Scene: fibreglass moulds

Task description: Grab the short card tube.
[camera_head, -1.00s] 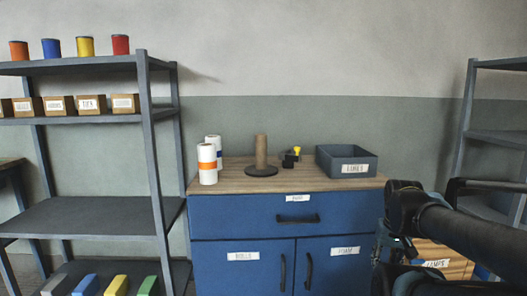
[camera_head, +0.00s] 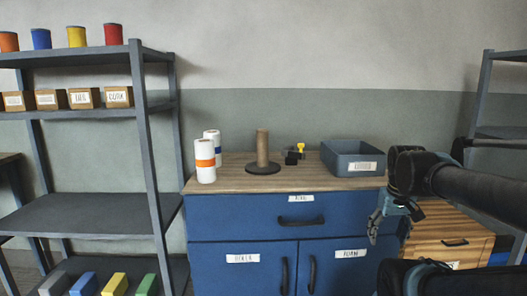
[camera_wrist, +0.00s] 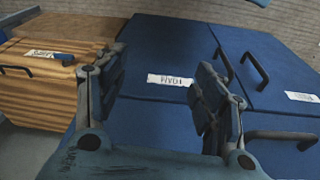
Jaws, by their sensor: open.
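The short card tube (camera_head: 262,146) is brown and stands upright on a round dark base (camera_head: 263,169) on the wooden top of the blue cabinet, in the head view. My gripper (camera_head: 376,226) hangs at the right front of the cabinet, below the top and well to the right of the tube. In the wrist view my gripper (camera_wrist: 160,95) is open, with nothing between its fingers, and faces the blue cabinet doors. The tube does not show clearly in the wrist view.
Two white rolls (camera_head: 205,160) stand left of the tube. A yellow-and-black item (camera_head: 297,152) and a grey bin (camera_head: 352,160) stand to its right. The blue cabinet (camera_head: 240,222) has handles jutting forward. A grey shelf (camera_head: 150,170) is at left, and a wooden drawer box (camera_head: 440,237) at right.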

